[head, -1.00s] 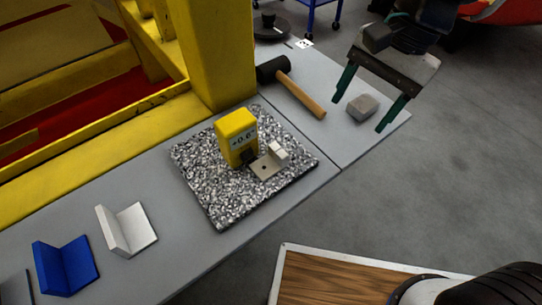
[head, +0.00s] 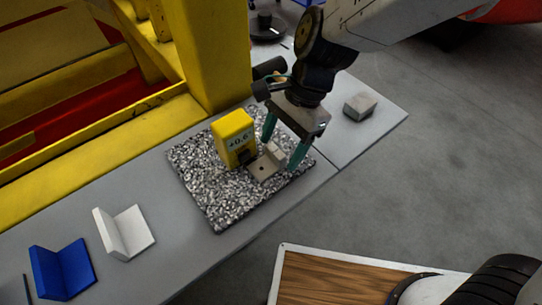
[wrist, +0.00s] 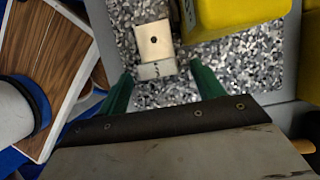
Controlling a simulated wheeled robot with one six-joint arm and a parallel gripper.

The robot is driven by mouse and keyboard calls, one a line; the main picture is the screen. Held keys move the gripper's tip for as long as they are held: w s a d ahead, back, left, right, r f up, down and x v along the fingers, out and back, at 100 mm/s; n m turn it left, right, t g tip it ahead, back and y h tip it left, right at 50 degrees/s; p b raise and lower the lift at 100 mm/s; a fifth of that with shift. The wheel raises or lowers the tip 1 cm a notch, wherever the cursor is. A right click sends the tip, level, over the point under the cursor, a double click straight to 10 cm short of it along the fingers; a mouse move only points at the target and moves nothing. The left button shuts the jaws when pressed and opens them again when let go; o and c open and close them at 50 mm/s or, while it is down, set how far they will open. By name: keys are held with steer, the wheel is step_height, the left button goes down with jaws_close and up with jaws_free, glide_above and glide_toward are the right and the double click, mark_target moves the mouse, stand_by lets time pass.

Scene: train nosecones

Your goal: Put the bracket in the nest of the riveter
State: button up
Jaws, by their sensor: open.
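The bracket (head: 263,168) is a small beige L-shaped piece with a hole in its flat plate and a short upright flange. It rests on the speckled slab in front of the yellow gauge. In the wrist view the bracket (wrist: 154,40) lies just beyond the fingertips, flange nearest me. My gripper (head: 281,153) is open and empty, its green fingers on either side of the flange; contact cannot be told. The gripper also shows in the wrist view (wrist: 160,72). I cannot make out a riveter or its nest.
The yellow gauge (head: 234,138) with a display stands close beside the bracket on the speckled slab (head: 215,200). A white angle piece (head: 130,232) and a blue one (head: 65,270) are at lower left. A grey block (head: 360,106) lies at right. A yellow post (head: 210,50) rises behind.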

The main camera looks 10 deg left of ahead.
steer(key=c, duration=1.2)
steer(key=shift+o, duration=0.2)
